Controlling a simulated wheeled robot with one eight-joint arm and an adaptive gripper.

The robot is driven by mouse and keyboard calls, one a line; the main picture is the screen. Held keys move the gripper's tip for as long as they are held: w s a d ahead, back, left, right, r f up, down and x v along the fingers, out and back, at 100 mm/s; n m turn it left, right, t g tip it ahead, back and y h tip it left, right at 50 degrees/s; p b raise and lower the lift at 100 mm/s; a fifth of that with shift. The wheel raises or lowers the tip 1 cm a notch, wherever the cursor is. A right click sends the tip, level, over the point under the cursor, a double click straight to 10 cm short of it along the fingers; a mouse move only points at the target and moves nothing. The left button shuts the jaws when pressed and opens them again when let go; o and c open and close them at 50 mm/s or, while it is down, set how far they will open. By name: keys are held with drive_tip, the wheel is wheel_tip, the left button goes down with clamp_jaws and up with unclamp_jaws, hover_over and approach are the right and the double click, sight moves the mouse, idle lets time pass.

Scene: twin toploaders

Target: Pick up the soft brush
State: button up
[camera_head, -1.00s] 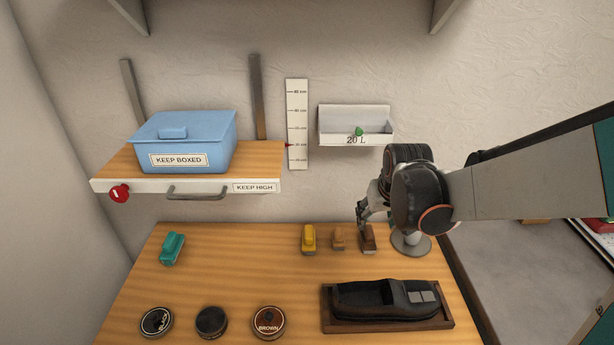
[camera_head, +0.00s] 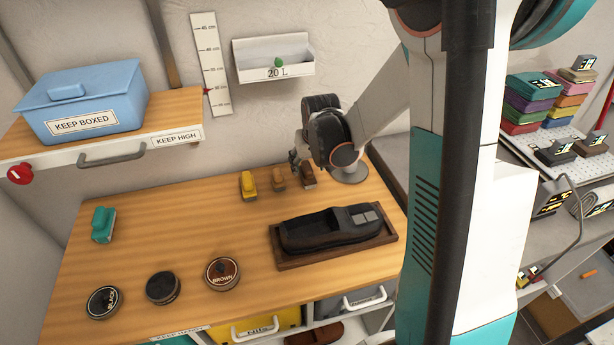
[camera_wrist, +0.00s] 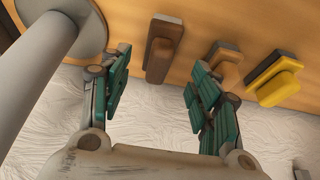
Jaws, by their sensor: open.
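Several small brushes stand on the wooden table: a teal one (camera_head: 103,224) at left, and a yellow one (camera_head: 248,186), a tan one (camera_head: 278,178) and a dark brown one (camera_head: 309,175) in a row near the wall. I cannot tell by look which is the soft brush. My gripper (camera_head: 294,161) is beside the dark brown brush. In the wrist view my gripper (camera_wrist: 161,96) is open and empty. There the dark brown brush (camera_wrist: 163,48) lies beyond the gap between the fingers, the tan one (camera_wrist: 226,66) past the right finger, the yellow one (camera_wrist: 278,80) farther right.
A grey post (camera_wrist: 38,58) on a round base (camera_head: 349,172) stands close to my gripper. A dark shoe (camera_head: 322,230) sits in a wooden tray (camera_head: 292,262). Several round tins (camera_head: 163,288) stand in front. A shelf with a blue box (camera_head: 85,100) overhangs at left. The table's middle is clear.

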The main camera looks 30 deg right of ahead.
sight(308, 167)
drive_tip(key=b+x, duration=0.2)
drive_tip(key=x, duration=0.3)
drive_tip(key=shift+d, duration=0.1)
drive_tip(key=shift+c, duration=0.6)
drive_tip(key=c, duration=1.1)
drive_tip(key=shift+c, duration=0.2)
wheel_tip(308, 167, up, 10)
drive_tip(key=p, duration=0.3)
